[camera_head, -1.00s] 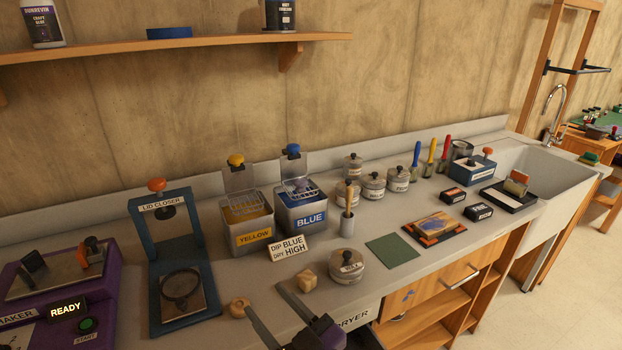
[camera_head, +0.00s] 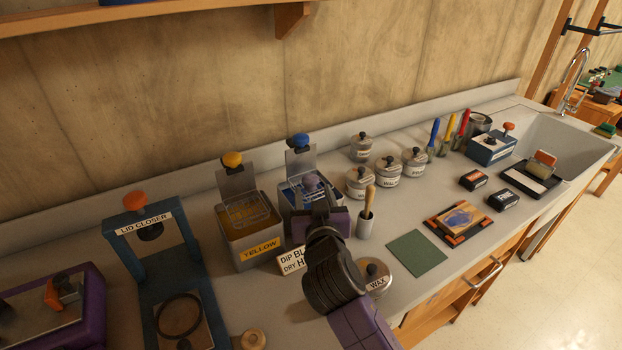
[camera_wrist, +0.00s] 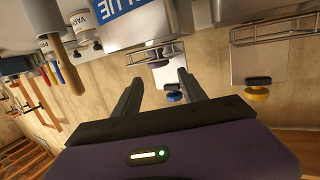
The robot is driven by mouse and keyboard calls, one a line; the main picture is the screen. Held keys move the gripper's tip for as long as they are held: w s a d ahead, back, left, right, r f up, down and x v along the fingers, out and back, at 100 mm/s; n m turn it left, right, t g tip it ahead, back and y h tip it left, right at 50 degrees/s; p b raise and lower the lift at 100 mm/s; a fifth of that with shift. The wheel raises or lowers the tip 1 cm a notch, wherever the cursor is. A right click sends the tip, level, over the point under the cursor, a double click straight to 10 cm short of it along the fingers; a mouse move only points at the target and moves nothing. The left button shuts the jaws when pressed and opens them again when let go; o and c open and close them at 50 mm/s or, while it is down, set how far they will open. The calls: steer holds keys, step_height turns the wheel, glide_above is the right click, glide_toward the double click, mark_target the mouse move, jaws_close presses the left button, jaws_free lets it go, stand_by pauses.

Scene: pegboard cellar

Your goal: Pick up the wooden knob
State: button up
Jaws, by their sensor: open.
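A small pale wooden round piece, which looks like the wooden knob (camera_head: 252,340), lies on the counter at the bottom edge of the head view, partly cut off. A purplish round piece (camera_head: 310,182) sits in the wire basket of the tank labelled BLUE; I cannot tell whether it is also wooden. My gripper (camera_wrist: 160,76) is open and empty in the wrist view, its fingers pointing toward the tank's raised lid with the blue handle (camera_wrist: 174,95). In the head view, my arm covers the tank's front and my fingers are mostly hidden.
The YELLOW tank (camera_head: 258,248) and the blue LID CLOSER frame (camera_head: 187,235) stand left. A wax tin (camera_head: 376,274), a cup with a wooden-handled tool (camera_head: 366,222) and several tins stand right. A green mat (camera_head: 416,252) lies flat. A shelf (camera_head: 150,22) overhangs above.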

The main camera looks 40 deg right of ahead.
mark_target(311, 182)
steer(key=shift+f+p+x, duration=0.15)
steer(key=shift+p+x, duration=0.4)
steer(key=shift+x, duration=0.95)
steer(key=shift+f+p+x, duration=0.15)
steer(key=shift+p+x, duration=0.35)
steer(key=shift+x, duration=1.05)
steer(key=shift+s, duration=0.15)
jaws_close()
steer(key=shift+r, duration=0.1)
step_height(311, 182, up, 20)
steer(key=shift+b, duration=0.4)
